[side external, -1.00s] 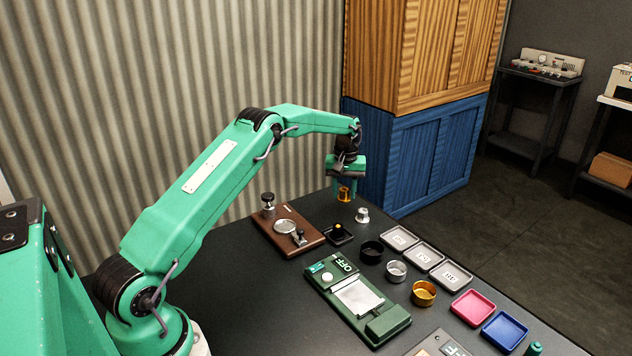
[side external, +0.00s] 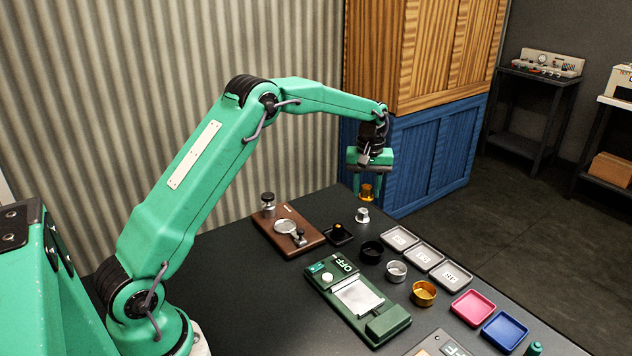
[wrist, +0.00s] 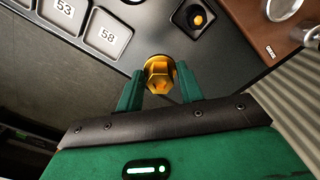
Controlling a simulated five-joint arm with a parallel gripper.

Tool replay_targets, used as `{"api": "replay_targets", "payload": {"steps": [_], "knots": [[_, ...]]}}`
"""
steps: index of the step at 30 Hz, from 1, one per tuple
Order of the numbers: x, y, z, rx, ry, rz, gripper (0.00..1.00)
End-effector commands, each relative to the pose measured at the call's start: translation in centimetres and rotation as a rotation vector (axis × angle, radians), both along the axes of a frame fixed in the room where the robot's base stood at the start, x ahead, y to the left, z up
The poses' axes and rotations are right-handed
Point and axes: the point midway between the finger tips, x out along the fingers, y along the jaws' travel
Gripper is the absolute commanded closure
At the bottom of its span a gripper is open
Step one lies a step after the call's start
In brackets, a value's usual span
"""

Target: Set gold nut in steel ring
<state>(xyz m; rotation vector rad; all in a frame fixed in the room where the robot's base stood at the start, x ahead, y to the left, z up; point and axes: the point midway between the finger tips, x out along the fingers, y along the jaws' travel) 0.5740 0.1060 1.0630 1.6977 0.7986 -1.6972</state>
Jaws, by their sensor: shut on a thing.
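My gripper (side external: 367,196) is shut on the gold nut (side external: 367,191) and holds it above the far edge of the table. In the wrist view the gold nut (wrist: 159,74) sits between the two green fingers of my gripper (wrist: 158,88), its hexagonal part towards the camera. The steel ring (side external: 396,271) stands on the dark table, nearer the camera and to the right of my gripper. It is between a black ring (side external: 372,252) and a gold ring (side external: 424,293). The steel ring is not seen in the wrist view.
A silver nut (side external: 362,215) stands just below the held nut in the picture. Grey labelled trays (side external: 424,256), a pink tray (side external: 473,307) and a blue tray (side external: 504,332) line the right.

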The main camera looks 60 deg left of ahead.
Motion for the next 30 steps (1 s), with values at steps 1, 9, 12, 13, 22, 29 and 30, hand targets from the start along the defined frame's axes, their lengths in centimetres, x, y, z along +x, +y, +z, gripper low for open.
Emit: {"api": "replay_targets", "payload": {"steps": [1,9,12,13,22,29,30], "knots": [[0.0,-0.1,0.1,0.0,0.0,0.0,0.88],[0.0,-0.1,0.1,0.0,0.0,0.0,0.88],[0.0,0.0,0.1,0.0,0.0,0.0,0.88],[0.0,0.0,0.1,0.0,0.0,0.0,0.88],[-0.4,0.5,0.0,0.0,0.0,0.001,0.88],[-2.6,2.7,-0.2,0.0,0.001,0.003,0.88],[-3.1,3.2,-0.2,0.0,0.0,0.004,0.88]]}}
